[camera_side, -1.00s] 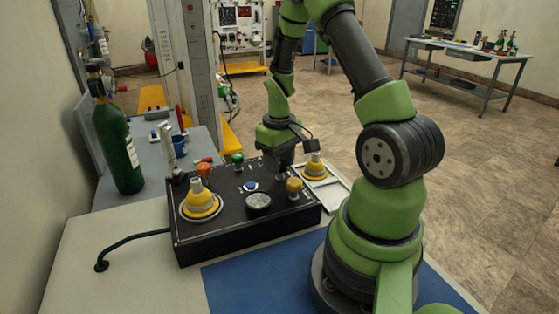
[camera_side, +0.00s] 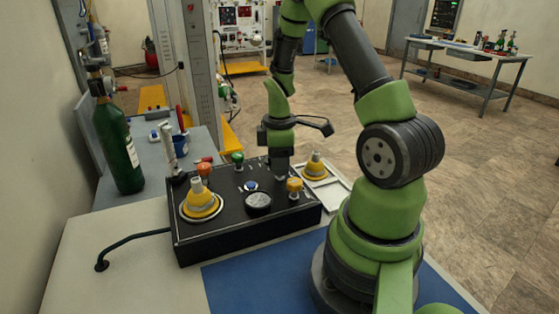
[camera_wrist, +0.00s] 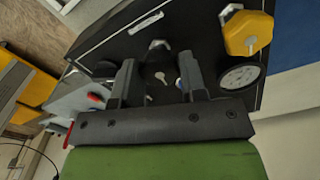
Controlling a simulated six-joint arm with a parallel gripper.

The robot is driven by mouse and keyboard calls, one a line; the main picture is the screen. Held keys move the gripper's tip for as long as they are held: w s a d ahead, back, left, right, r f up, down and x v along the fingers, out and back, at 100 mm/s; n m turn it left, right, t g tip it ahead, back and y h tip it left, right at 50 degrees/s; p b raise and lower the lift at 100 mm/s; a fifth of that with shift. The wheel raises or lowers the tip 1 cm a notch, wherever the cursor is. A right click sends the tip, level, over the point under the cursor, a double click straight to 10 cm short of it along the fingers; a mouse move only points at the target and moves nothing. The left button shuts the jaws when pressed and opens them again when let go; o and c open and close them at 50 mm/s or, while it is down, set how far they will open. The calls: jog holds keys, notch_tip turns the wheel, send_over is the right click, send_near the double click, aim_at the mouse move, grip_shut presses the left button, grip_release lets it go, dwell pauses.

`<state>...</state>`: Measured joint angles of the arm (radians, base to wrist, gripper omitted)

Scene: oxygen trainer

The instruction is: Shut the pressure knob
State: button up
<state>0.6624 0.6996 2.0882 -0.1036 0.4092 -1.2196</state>
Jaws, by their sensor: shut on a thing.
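The black control panel (camera_side: 230,232) lies on the table, and its top carries several knobs and a round gauge (camera_side: 258,201). My gripper (camera_side: 280,174) points straight down at the panel's far right part, behind the small yellow knob (camera_side: 294,185). In the wrist view my gripper (camera_wrist: 157,66) has one finger on each side of a dark knob with a pale mark (camera_wrist: 161,77), and it is shut on this knob. I take it for the pressure knob; its label cannot be read. In the side view the fingers and hand hide the knob.
Close to my gripper are the yellow knob, the gauge and a yellow cone-shaped fitting (camera_side: 315,168). A green knob (camera_side: 237,158), a red knob (camera_side: 204,170) and another yellow fitting (camera_side: 201,205) stand further left. A green bottle (camera_side: 117,150) stands at left. Space above the panel is open.

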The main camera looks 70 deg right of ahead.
jog(key=shift+n, duration=0.5)
jog(key=o, duration=0.9)
jog(key=shift+o, duration=0.2)
jog(key=shift+r, duration=0.1)
notch_tip(320, 180, up, 10)
jog(key=a+r+m+t, duration=0.45)
jog(key=a+r, duration=0.45)
jog(key=a, duration=0.3)
jog(key=s+a+r+m+t+y, duration=0.2)
jog(key=s+a+r+m, duration=0.1)
jog(key=s+a+m, duration=0.2)
jog(key=s+a, duration=0.2)
jog(key=a, duration=0.1)
jog(key=shift+s+r+m+t, duration=0.25)
jog(key=shift+s+m+t, duration=0.05)
jog(key=shift+m+t, duration=0.05)
